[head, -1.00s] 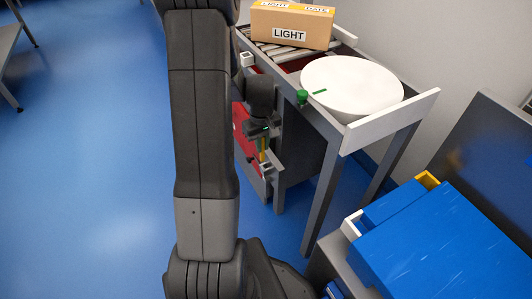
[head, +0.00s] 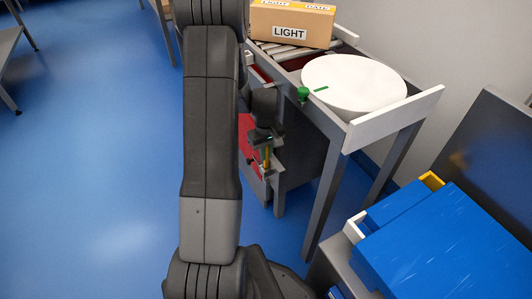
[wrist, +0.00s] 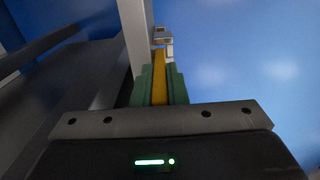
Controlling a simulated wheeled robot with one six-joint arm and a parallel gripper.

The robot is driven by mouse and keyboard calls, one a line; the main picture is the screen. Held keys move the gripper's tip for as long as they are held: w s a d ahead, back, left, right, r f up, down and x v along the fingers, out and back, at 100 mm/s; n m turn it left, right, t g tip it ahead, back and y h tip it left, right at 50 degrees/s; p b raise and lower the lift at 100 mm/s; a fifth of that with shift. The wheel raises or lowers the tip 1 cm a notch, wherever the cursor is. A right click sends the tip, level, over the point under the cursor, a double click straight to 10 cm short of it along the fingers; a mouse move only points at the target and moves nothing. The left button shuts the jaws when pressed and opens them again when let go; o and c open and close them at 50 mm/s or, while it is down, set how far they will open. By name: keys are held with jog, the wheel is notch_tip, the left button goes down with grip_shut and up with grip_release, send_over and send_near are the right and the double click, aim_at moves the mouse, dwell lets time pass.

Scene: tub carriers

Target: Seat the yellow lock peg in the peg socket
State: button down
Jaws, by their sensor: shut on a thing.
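The yellow lock peg (wrist: 159,75) is upright in the wrist view between the two green finger pads of my gripper (wrist: 160,88), which is shut on it. In the head view my gripper (head: 265,140) is beside the dark cabinet under the workbench, with a thin strip of the peg (head: 266,157) showing below it. A small pale bracket (wrist: 162,36), possibly the peg socket, shows just beyond the peg's tip in the wrist view. I cannot tell whether the peg touches it. My arm hides part of this area in the head view.
The workbench holds a white round disc (head: 354,82), a green knob (head: 303,93) and a cardboard box marked LIGHT (head: 290,27). A red panel (head: 250,145) is at the cabinet. Blue tubs (head: 440,245) stand at lower right. Blue floor is open at left.

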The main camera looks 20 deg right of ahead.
jog(key=shift+s+a+f+b, duration=0.2)
jog(key=shift+f+b, duration=0.25)
jog(key=shift+f, duration=0.15)
jog(key=c, duration=1.5)
grip_release()
jog(key=shift+f, duration=0.1)
jog(key=shift+o, duration=0.2)
jog(key=shift+r+p, duration=0.35)
jog(key=shift+r, duration=0.15)
jog(key=r+p, duration=0.1)
jog(key=r, duration=0.5)
jog(key=r+p, duration=0.2)
jog(key=r, duration=0.4)
jog(key=shift+w+d+r, duration=0.2)
jog(key=shift+r, duration=0.05)
